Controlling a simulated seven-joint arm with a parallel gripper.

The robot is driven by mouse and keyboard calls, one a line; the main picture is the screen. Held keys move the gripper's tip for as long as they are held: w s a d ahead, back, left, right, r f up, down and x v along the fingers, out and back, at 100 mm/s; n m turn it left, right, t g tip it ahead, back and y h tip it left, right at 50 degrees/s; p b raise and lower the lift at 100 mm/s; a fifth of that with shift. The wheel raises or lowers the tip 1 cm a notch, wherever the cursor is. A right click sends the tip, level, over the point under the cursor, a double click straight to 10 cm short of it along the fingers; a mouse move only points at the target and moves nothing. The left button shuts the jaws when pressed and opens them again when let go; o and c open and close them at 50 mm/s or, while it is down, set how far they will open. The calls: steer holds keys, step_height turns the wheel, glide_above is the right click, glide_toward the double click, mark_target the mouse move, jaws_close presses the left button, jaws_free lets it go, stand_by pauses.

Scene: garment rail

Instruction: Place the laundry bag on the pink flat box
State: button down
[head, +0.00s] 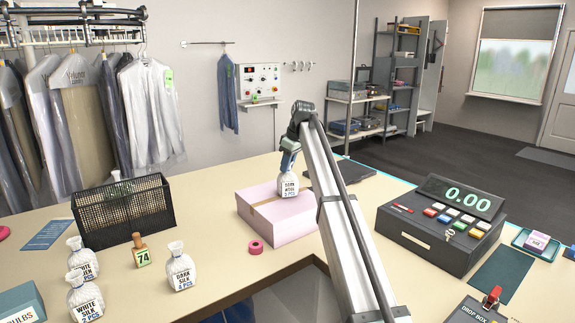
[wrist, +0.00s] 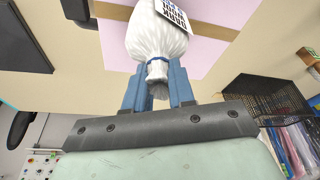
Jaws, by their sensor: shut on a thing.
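A white laundry bag (head: 288,186) with a printed label is at the end of my gripper (head: 290,155) in the head view. The pink flat box (head: 296,219) lies on the counter, and the bag appears over its top; I cannot tell if they touch. In the wrist view, the blue fingers of my gripper (wrist: 158,90) are shut on the neck of the laundry bag (wrist: 155,38), just at its tie. The pink box (wrist: 215,30) shows behind the bag there.
Several other white bags, one labelled dark silk (head: 180,270), stand at the front left. A black mesh basket (head: 124,210) stands behind them. A cash register (head: 440,225) stands to the right.

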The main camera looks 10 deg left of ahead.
mark_target(296, 178)
steer(key=shift+f, duration=0.15)
steer(key=c, duration=1)
jaws_free()
steer(key=shift+o, duration=0.2)
steer(key=v, duration=1.2)
